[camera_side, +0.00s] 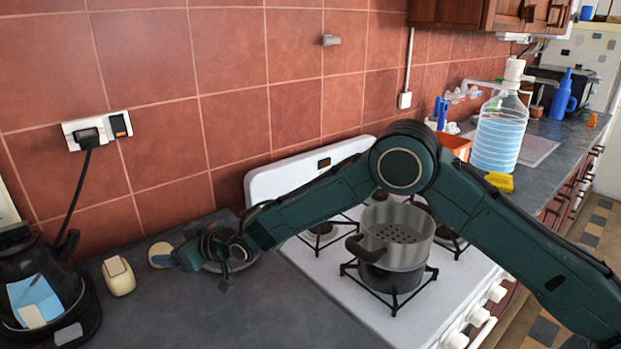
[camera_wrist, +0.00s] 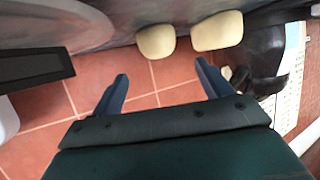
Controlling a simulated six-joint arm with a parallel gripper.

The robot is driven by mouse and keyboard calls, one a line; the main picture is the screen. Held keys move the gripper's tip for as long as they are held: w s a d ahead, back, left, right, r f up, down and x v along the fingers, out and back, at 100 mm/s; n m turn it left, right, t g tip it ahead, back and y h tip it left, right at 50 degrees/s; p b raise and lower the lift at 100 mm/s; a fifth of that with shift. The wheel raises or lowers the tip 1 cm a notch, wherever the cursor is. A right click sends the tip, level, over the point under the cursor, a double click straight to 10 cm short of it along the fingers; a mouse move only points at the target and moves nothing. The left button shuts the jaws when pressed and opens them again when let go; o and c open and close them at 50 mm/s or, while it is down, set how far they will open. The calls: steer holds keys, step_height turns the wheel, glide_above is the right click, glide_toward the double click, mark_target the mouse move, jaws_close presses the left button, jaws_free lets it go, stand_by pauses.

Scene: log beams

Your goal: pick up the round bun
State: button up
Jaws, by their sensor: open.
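The round bun (camera_side: 160,254) is cream-coloured and lies on the grey counter near the tiled wall. In the side view it sits just left of my gripper (camera_side: 188,258), which partly overlaps it. In the wrist view the round bun (camera_wrist: 156,41) shows beyond the gap between the fingers of my gripper (camera_wrist: 161,82). The fingers are spread with nothing between them. A second, more oblong cream bun (camera_side: 118,275) lies to the left of the round one; it also shows in the wrist view (camera_wrist: 217,31).
A dark kettle (camera_side: 40,285) stands at the far left, its cord running to a wall socket (camera_side: 97,130). A round grey plate (camera_side: 243,264) is partly hidden under my gripper. The white stove (camera_side: 330,280) with a pot (camera_side: 400,235) is to the right. The front counter is clear.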

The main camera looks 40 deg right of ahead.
mark_target(160, 246)
steer(key=shift+w, duration=0.1)
steer(key=shift+x, duration=2.45)
steer(key=shift+r, duration=0.1)
steer(key=c, duration=1.1)
steer(key=shift+r, duration=0.15)
step_height(160, 246, up, 20)
steer(key=shift+f, duration=0.1)
